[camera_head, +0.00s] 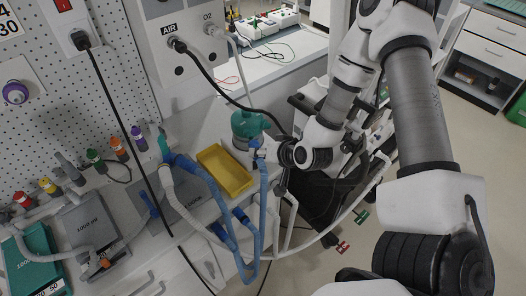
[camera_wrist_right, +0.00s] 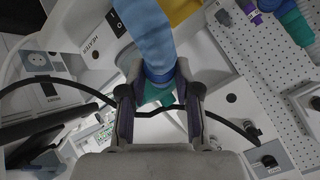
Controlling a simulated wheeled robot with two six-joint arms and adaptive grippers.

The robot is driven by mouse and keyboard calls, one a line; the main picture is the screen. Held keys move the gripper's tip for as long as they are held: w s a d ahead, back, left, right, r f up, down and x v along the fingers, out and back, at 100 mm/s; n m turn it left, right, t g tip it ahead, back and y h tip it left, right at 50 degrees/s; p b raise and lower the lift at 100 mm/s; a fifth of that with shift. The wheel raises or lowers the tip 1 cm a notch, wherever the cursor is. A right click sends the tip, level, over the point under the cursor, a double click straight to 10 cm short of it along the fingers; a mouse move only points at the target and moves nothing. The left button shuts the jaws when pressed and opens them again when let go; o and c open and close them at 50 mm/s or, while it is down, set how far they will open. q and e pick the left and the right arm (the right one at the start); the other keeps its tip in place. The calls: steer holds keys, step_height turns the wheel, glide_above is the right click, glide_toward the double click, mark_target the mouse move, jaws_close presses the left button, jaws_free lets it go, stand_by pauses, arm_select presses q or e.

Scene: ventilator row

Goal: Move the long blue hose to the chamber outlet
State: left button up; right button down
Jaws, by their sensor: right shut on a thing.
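My right gripper (camera_head: 268,152) is shut on the upper end of the long blue hose (camera_head: 263,200), beside the teal humidifier chamber (camera_head: 245,124). The hose hangs down from the jaws, loops low and runs back up to the left. In the right wrist view, the blue hose (camera_wrist_right: 145,32) comes down between the two fingers (camera_wrist_right: 160,105). Part of the teal chamber (camera_wrist_right: 152,92) shows behind it. The chamber outlet is hidden or too small to make out, and I cannot tell whether the hose end touches the chamber. My left gripper is out of view.
A yellow tray (camera_head: 224,170) lies left of the chamber. A black cable (camera_head: 225,95) from the AIR socket passes close to the chamber and my right gripper. A white hose (camera_head: 195,222) runs beside the blue one. A pegboard (camera_head: 40,110) with coloured connectors stands at left.

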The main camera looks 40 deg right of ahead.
mark_target(257, 144)
steer(key=shift+w+d, duration=0.2)
steer(key=shift+w, duration=0.45)
steer(key=shift+d+r, duration=0.1)
steer(key=shift+w, duration=0.1)
steer(key=shift+w+d+b, duration=0.2)
steer(key=shift+w, duration=0.4)
steer(key=shift+w+d+b, duration=0.15)
steer(key=shift+w+d, duration=0.05)
steer(key=shift+w, duration=0.4)
stand_by(0.6)
stand_by(0.7)
steer(key=c, duration=0.7)
jaws_free()
steer(key=shift+c, duration=0.2)
steer(key=shift+s, duration=0.1)
